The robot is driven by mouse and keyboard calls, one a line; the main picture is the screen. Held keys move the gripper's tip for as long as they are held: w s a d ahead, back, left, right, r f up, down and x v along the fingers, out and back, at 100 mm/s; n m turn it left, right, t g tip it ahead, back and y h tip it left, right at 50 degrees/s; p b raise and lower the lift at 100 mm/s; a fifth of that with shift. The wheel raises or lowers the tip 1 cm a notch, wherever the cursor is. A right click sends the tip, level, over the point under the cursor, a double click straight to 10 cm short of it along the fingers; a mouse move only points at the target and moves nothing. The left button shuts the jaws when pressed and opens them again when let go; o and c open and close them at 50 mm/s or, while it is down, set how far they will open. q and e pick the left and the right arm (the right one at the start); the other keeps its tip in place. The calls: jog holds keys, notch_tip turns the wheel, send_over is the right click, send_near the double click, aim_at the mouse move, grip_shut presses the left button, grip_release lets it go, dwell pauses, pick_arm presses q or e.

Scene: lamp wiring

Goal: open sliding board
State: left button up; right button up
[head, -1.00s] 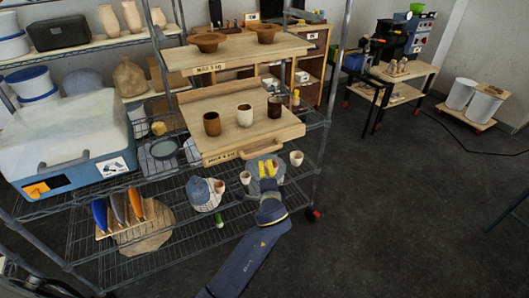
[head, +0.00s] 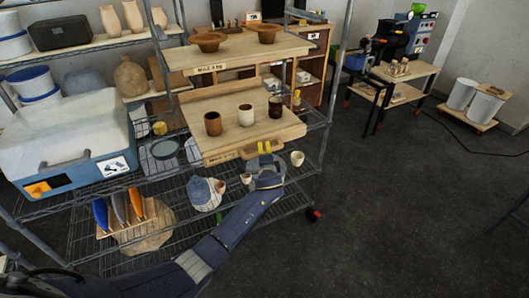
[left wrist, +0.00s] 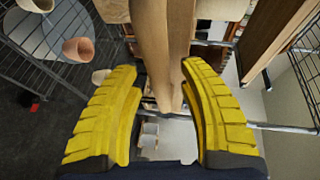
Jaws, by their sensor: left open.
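The sliding board (head: 235,130) is a pale wooden shelf board with a handle (head: 244,153) on its front edge. My left gripper (head: 265,148) has yellow fingers and is at the right part of the handle, coming from below and in front. In the left wrist view my left gripper (left wrist: 168,112) is open, with a wooden bar (left wrist: 166,45), seemingly the handle, between and beyond its fingers. I cannot tell whether they touch. My right gripper does not show.
An upper board (head: 235,54) with two brown bowls is above. Below, a wire shelf holds a blue-and-white vase (head: 204,194) and small cups. A blue-and-white case (head: 65,140) stands left. Open floor (head: 400,220) lies right of the rack.

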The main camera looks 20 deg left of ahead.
pick_arm(q)
jog(key=shift+w+a, duration=0.1)
jog(key=shift+w, duration=0.15)
jog(key=shift+c, duration=0.2)
grip_shut()
dwell(0.3)
